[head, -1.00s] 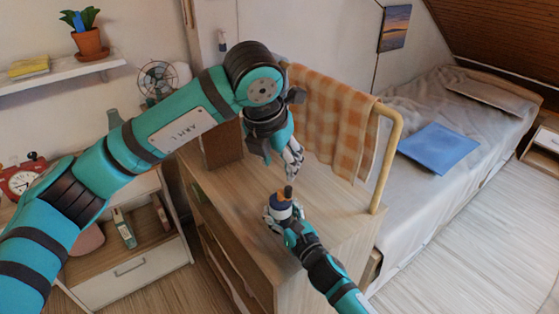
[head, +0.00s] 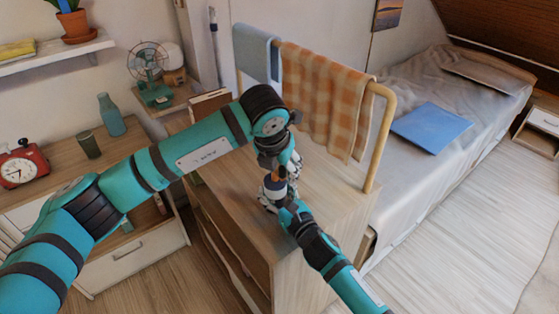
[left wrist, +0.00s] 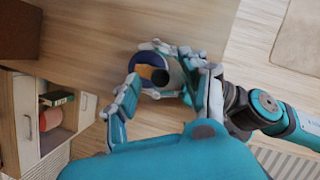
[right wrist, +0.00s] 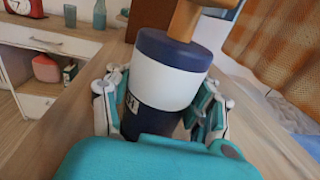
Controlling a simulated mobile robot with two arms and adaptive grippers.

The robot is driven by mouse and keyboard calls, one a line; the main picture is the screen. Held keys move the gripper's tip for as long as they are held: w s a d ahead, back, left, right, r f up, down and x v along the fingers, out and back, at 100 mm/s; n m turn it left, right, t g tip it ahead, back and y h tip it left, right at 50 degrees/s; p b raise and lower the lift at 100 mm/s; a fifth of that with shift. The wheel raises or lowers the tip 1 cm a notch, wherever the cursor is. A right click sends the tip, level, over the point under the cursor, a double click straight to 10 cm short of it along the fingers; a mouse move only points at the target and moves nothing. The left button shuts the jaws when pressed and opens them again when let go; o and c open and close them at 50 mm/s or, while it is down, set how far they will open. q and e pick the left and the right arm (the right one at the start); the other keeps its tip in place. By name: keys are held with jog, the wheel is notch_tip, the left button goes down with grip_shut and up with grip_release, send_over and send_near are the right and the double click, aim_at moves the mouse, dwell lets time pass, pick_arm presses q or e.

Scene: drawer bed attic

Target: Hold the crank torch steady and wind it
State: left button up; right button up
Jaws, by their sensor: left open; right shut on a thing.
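The crank torch (right wrist: 170,88) stands upright on the wooden cabinet top, a white and dark blue cylinder with an orange-brown crank (right wrist: 187,18) above it. It also shows in the head view (head: 274,187). My right gripper (head: 271,203) is shut around the torch body, with fingers on both sides in the right wrist view. My left gripper (left wrist: 170,78) is open just above the torch. In the left wrist view its fingers lie on either side of the torch top and orange crank (left wrist: 153,74). Whether they touch the crank I cannot tell.
A rail with an orange checked towel (head: 325,95) and a blue-grey towel (head: 257,50) stands along the cabinet's far side. A bed (head: 440,100) lies beyond. A desk with a red clock (head: 21,166) and a bottle (head: 111,115) is at left.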

pick_arm(q)
jog(key=shift+f, duration=0.1)
grip_shut()
dwell(0.3)
jog(key=shift+w, duration=0.1)
jog(key=shift+w+d, duration=0.25)
jog(key=shift+d, duration=0.05)
jog(key=shift+w+d, duration=0.25)
jog(key=shift+w, duration=0.45)
jog(key=shift+w+a, duration=0.3)
jog(key=shift+w, duration=0.6)
